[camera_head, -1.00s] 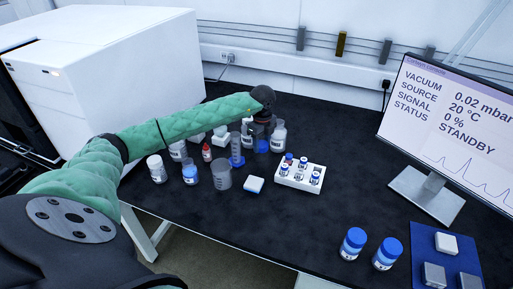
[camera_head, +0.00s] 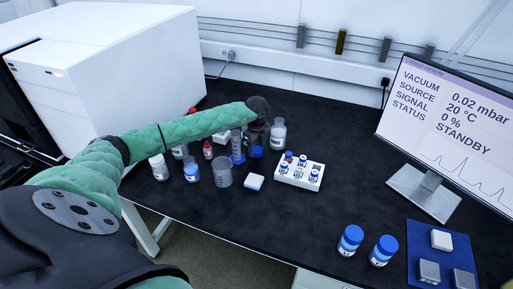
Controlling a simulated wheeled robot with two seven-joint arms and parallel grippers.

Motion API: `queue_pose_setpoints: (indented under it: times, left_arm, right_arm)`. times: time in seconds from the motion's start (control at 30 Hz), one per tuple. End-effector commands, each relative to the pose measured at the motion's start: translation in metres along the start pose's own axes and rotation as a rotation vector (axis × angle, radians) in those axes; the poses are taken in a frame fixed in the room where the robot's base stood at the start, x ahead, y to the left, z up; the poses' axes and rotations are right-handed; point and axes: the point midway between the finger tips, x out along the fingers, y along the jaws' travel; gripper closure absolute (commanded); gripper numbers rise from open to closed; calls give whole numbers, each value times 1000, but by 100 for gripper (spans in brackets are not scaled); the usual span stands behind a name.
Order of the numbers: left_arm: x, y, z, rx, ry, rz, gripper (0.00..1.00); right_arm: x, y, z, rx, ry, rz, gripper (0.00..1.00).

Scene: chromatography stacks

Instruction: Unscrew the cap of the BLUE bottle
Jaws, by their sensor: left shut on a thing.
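The blue bottle (camera_head: 256,148), a clear bottle with blue liquid low inside, stands upright toward the back of the black bench. My left gripper (camera_head: 258,118) is dark and sits directly over its top. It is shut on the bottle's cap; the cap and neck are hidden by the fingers. My right gripper is out of view.
A blue-filled cylinder (camera_head: 237,150) and a clear bottle (camera_head: 278,134) stand close on either side. An empty beaker (camera_head: 223,174) and a white vial rack (camera_head: 299,176) are in front. Two blue-capped jars (camera_head: 350,240) (camera_head: 383,250) stand front right.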

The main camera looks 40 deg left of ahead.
Motion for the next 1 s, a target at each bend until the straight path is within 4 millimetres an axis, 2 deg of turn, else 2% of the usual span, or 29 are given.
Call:
queue_pose_setpoints:
  times: [0.33, 0.37, 0.47, 0.87, 0.97, 1.0]
  left_arm:
    - [2, 0, 0, 0, 0, 0, 81]
    - [2, 0, 0, 0, 0, 0, 50]
    - [2, 0, 0, 0, 0, 0, 32]
    - [-1, 0, 0, 0, 0, 0, 32]
    - [-7, -1, 1, 0, 0, -2, 32]
    - [-11, -1, 1, 0, 0, -3, 32]
  right_arm:
    - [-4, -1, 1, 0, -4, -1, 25]
    - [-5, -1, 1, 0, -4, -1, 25]
    - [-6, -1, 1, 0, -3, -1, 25]
    - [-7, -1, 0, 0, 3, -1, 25]
    - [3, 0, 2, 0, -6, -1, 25]
    - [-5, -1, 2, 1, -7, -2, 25]
